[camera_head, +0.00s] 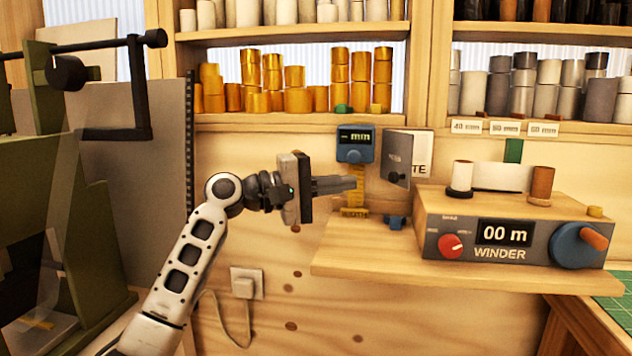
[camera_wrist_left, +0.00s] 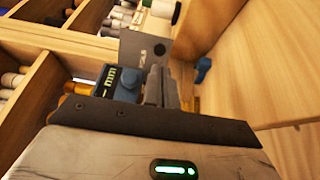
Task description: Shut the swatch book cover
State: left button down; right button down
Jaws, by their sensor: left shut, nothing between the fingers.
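The swatch book's dark grey cover (camera_head: 397,158) stands upright in the middle of the head view, swung out at an angle, with a small round dark knob low on it. A white page with dark letters (camera_head: 422,154) shows beside and behind it. The cover also shows at the upper middle of the left wrist view (camera_wrist_left: 143,47). My left gripper (camera_head: 352,183) is shut and empty, pointing right, just left of the cover in the picture. Its fingers (camera_wrist_left: 160,88) overlap the cover's lower part in the wrist view; whether they touch cannot be told. My right gripper is not in view.
A blue gauge (camera_head: 356,147) with an "mm" display stands close behind my left fingers. A wooden shelf (camera_head: 375,262) carries the winder box (camera_head: 515,238) at right. Shelves of foil rolls (camera_head: 295,90) line the back. Green machinery (camera_head: 60,220) stands at left.

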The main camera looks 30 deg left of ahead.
aim_at(390, 178)
pick_arm(q)
jog(key=x, duration=0.4)
jog(key=shift+w+d+r+p, duration=0.1)
jog(key=shift+w+d+p, duration=0.15)
jog(key=shift+d+p, duration=0.1)
jog(key=shift+x, duration=0.75)
